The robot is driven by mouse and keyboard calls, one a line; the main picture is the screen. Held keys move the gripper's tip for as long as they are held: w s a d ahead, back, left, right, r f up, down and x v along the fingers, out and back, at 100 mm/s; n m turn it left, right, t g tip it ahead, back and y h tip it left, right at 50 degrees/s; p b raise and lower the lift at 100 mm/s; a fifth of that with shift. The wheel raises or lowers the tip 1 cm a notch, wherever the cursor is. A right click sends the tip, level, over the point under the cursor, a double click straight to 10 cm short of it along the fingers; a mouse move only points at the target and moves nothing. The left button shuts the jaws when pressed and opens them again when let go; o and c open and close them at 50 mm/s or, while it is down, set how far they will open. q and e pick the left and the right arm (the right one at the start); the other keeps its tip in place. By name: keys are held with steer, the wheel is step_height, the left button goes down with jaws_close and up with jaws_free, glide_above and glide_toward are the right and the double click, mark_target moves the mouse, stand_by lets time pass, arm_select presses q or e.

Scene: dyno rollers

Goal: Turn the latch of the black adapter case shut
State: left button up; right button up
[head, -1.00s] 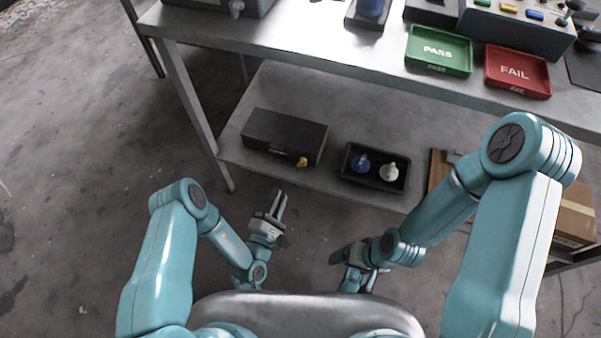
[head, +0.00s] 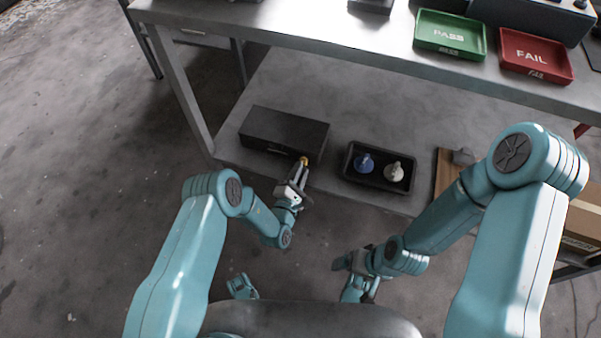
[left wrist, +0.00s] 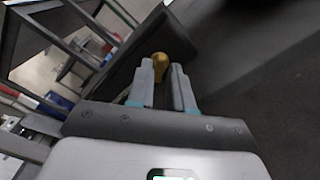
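The black adapter case (head: 284,130) lies on the lower shelf with its lid down. Its yellow latch (head: 305,160) is on the front face, near the right end. In the left wrist view the latch (left wrist: 160,63) shows between and just beyond the fingertips. My left gripper (head: 299,172) is open at the latch, with a finger on either side of its line; whether it touches cannot be told. The left wrist view also shows this gripper (left wrist: 164,75). My right gripper (head: 345,262) hangs low in front of the shelf, away from the case; its fingers are unclear.
A black tray (head: 377,186) with a blue piece (head: 364,163) and a white piece (head: 393,171) stands right of the case on the lower shelf (head: 320,110). The tabletop overhead carries a green PASS tray (head: 450,35) and a red FAIL tray (head: 536,56).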

arm_select(q)
steer(key=shift+w+d, duration=0.15)
steer(key=shift+w, duration=0.35)
jaws_close()
steer(key=shift+n, duration=0.3)
steer(key=n+p, duration=0.1)
steer(key=n, duration=0.3)
steer(key=shift+r+n, duration=0.1)
steer(key=shift+n, duration=0.2)
steer(key=n, duration=0.5)
steer(key=shift+a+n+p, duration=0.2)
steer(key=shift+n+p, duration=0.1)
steer(key=shift+p, duration=0.1)
